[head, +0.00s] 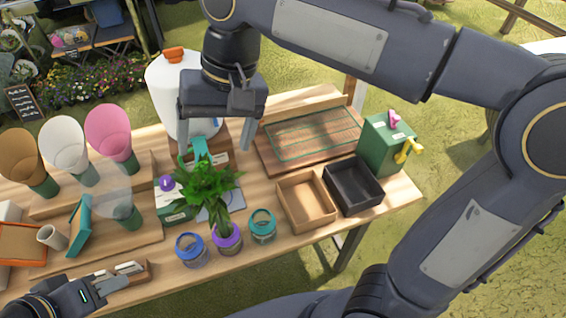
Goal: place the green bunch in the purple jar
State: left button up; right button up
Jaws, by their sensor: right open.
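The green bunch (208,184) is leafy, with its stems pointing down to the purple jar (228,241). The stem ends appear to be inside the purple rim, and the bunch leans up and to the left. The purple jar is clear glass, standing between a blue-rimmed jar (191,252) and a teal-rimmed jar (263,226) at the table's front edge. My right gripper (214,148) is open and empty, its fingers pointing down above and behind the leaves. My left gripper (110,289) is at the lower left, by a small wooden holder; its jaw gap is unclear.
A light wooden tray (306,223) and a black tray (377,204) stand right of the jars. A green box (387,146) with a yellow handle is at the right end. Several paper cones (68,140) stand at left.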

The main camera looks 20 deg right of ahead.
jog(key=s+d+f+m+t+y, duration=0.1)
jog(key=s+d+f, duration=0.2)
jog(key=d, duration=0.3)
jog(key=s+d+f+t, duration=0.2)
jog(key=d+f, duration=0.1)
jog(key=d, duration=0.4)
jog(key=s+d+f+t, duration=0.2)
jog(key=s+d+f, duration=0.2)
jog(key=s+f, duration=0.3)
jog(key=shift+f+m+t+h, duration=0.3)
jog(key=shift+f, duration=0.35)
